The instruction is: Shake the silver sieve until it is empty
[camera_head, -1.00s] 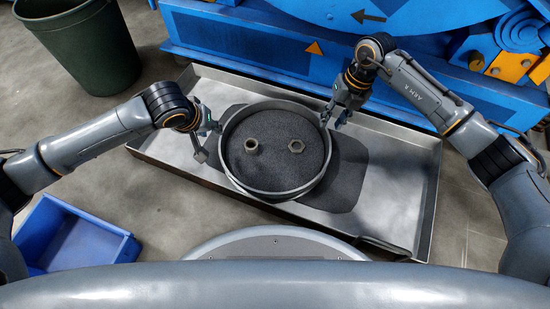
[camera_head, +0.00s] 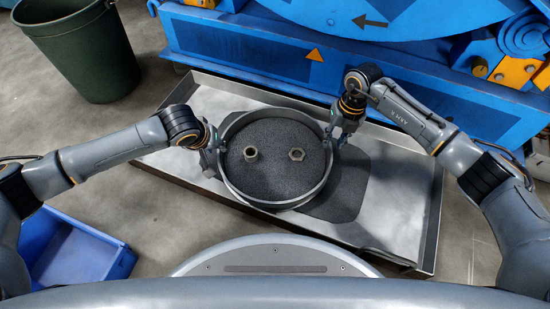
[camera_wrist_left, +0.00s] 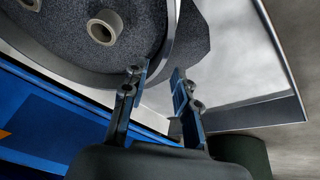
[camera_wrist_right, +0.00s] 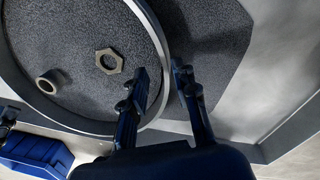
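The silver sieve (camera_head: 232,192) is a round pan with a raised rim, sitting level over the metal tray. Dark grey granules (camera_head: 275,180) cover its inside. A ring-shaped metal bushing (camera_head: 250,154) and a hex nut (camera_head: 296,154) lie on them. My left gripper (camera_head: 217,143) is at the sieve's left rim; in the left wrist view its fingers (camera_wrist_left: 158,78) stand apart on either side of the rim. My right gripper (camera_head: 332,128) is at the right rim; in the right wrist view its fingers (camera_wrist_right: 162,82) also stand apart, straddling the rim with a visible gap.
The shallow metal tray (camera_head: 405,200) lies under the sieve, with a dark patch (camera_head: 347,190) beside it. A blue machine (camera_head: 240,50) stands behind. A dark green bin (camera_head: 85,55) is at the back left, and a blue crate (camera_head: 85,255) is at the front left.

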